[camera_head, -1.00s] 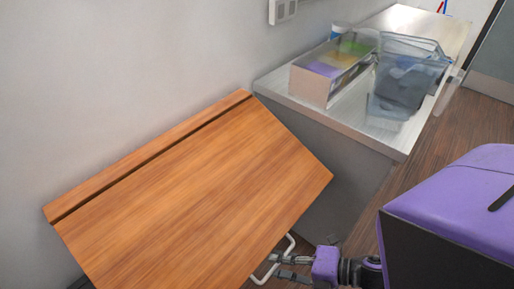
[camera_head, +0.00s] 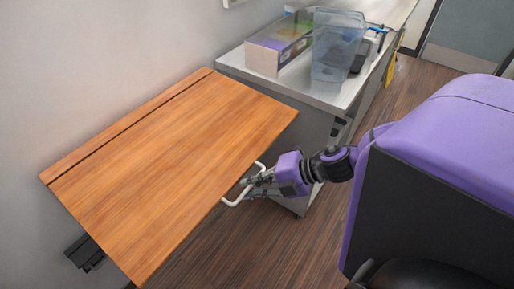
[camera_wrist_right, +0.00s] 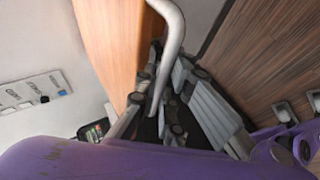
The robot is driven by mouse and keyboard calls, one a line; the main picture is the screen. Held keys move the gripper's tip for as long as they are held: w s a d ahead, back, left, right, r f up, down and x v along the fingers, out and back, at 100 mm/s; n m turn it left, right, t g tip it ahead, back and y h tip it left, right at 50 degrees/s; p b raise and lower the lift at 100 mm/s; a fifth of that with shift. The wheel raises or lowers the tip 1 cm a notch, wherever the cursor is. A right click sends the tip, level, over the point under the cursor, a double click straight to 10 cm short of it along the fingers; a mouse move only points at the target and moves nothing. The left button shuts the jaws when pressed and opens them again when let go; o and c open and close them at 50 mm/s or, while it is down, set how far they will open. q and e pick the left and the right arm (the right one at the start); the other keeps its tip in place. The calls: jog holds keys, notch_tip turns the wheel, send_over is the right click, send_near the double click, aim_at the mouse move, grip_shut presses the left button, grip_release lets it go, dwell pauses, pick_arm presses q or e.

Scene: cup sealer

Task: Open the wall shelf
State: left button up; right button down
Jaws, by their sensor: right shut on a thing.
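The wall shelf (camera_head: 170,165) is an orange-brown wooden board joined along its back edge to a narrow wooden strip (camera_head: 125,125) on the wall. The board stands out from the wall. A white bar handle (camera_head: 235,200) juts from its front edge, and it also shows in the right wrist view (camera_wrist_right: 172,40). My right gripper (camera_head: 254,183) is shut on the handle; its fingers (camera_wrist_right: 160,97) lie around the bar close to the board in the wrist view. The board hides the wall beneath it. My left gripper is not in view.
A metal-topped counter (camera_head: 232,62) stands behind and right of the shelf, bearing a box with coloured compartments (camera_head: 264,60) and a clear bin (camera_head: 335,60). A black bracket (camera_head: 84,254) shows on the wall below the shelf. Wooden floor (camera_head: 300,245) is open in front.

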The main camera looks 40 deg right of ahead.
jog(key=shift+r, duration=0.55)
jog(key=c, duration=2.2)
grip_release()
jog(key=shift+w, duration=0.1)
jog(key=shift+o, duration=0.2)
jog(key=v, duration=1.2)
